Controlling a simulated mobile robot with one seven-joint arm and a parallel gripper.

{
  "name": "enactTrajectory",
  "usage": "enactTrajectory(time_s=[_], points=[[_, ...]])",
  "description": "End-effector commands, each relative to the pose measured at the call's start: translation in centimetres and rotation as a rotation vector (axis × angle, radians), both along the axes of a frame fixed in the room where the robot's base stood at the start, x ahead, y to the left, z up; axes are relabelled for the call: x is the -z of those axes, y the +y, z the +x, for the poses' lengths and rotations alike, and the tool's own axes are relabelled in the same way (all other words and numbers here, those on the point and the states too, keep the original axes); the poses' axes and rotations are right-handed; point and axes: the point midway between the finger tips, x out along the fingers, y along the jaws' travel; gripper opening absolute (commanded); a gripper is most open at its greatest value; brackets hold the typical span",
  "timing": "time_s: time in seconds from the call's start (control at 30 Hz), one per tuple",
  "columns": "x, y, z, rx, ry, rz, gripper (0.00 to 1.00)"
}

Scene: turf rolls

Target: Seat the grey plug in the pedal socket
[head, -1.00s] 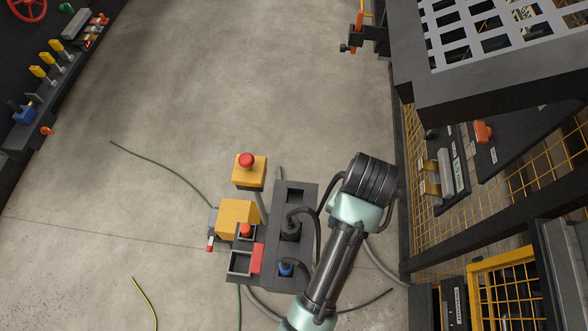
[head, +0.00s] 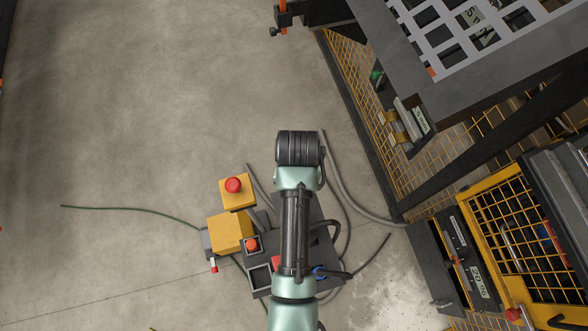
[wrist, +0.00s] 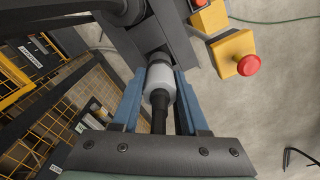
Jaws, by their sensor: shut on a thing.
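In the wrist view my gripper (wrist: 163,76) is shut on the grey plug (wrist: 160,80), a pale cylinder between two blue fingers. A black cable (wrist: 159,118) runs from its back towards my palm. The plug's front end points at a dark grey socket block (wrist: 150,35) and is at or close to it. I cannot tell whether it has entered a socket. In the head view my arm covers my gripper, the plug and much of the dark block (head: 318,214). A blue plug (head: 320,272) with a black cable shows beside my arm.
A yellow box with a red button (head: 236,191) and another yellow box (head: 230,232) stand left of the block. A small open tray (head: 260,277) is at its near corner. Cables lie on the floor. Yellow mesh fencing (head: 355,100) stands to the right.

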Motion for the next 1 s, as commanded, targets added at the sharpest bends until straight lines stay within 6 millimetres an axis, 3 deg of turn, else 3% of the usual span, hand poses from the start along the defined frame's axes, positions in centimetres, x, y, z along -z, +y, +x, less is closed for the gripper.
enactTrajectory(time_s=[0.3,0.73,0.77,0.9,1.0], points=[[3.8,0.0,0.0,0.000,0.002,0.001,0.00],[4.5,0.0,0.0,0.000,-0.001,0.001,0.00],[4.5,0.0,0.0,0.000,0.000,0.001,0.47],[4.4,0.0,0.0,0.000,0.000,0.001,0.72],[4.4,0.0,0.0,0.000,-0.001,0.001,0.74]])
